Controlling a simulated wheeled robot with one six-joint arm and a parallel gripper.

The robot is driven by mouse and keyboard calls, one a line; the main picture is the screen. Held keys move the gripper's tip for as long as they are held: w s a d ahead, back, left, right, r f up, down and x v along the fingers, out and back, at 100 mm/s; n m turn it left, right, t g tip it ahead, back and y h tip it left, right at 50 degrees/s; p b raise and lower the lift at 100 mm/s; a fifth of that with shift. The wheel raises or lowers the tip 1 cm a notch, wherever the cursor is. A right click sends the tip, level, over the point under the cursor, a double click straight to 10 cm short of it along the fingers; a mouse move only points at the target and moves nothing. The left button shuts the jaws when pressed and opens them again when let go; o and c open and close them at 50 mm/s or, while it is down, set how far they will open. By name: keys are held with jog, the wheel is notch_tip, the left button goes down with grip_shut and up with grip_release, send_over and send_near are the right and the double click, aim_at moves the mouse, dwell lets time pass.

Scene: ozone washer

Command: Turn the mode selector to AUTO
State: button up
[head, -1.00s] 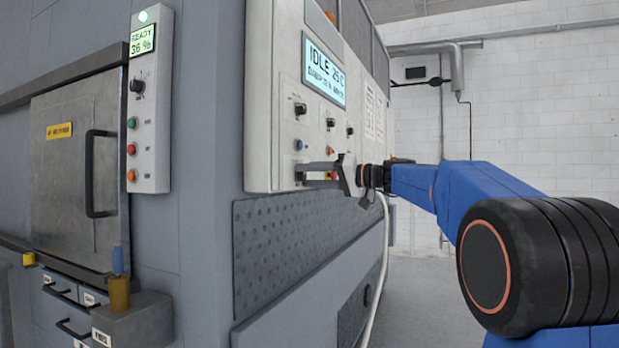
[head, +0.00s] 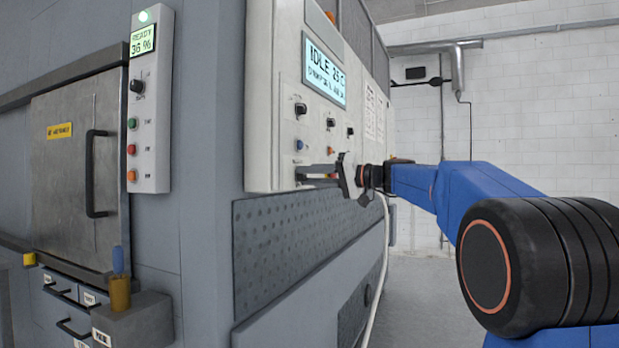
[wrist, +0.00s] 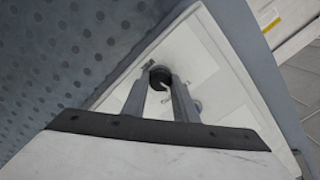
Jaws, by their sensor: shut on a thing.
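My gripper (head: 299,175) is at the lower left of the light control panel (head: 268,90) in the head view. Its two fingers reach to the panel face. In the wrist view, the fingertips (wrist: 161,74) are shut on a dark round knob (wrist: 159,80), one on each side. A pale mark shows at the knob's edge. I cannot read any label by it, so I cannot tell its setting or confirm that it is the mode selector.
A screen (head: 324,72) reading IDLE and other dark knobs (head: 300,109) sit above my gripper. A blue button (head: 299,144) is just above the fingers. A second panel (head: 150,110) reading READY is at the left. A perforated grey panel (head: 290,250) lies below.

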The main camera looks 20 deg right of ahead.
jog(key=m, duration=0.6)
jog(key=shift+f, duration=0.1)
dwell(0.5)
jog(key=o, duration=1.1)
jog(key=shift+c, duration=0.2)
jog(key=v, duration=1.7)
jog(key=shift+d, duration=0.2)
jog(key=shift+s+a, duration=0.1)
jog(key=shift+s, duration=0.05)
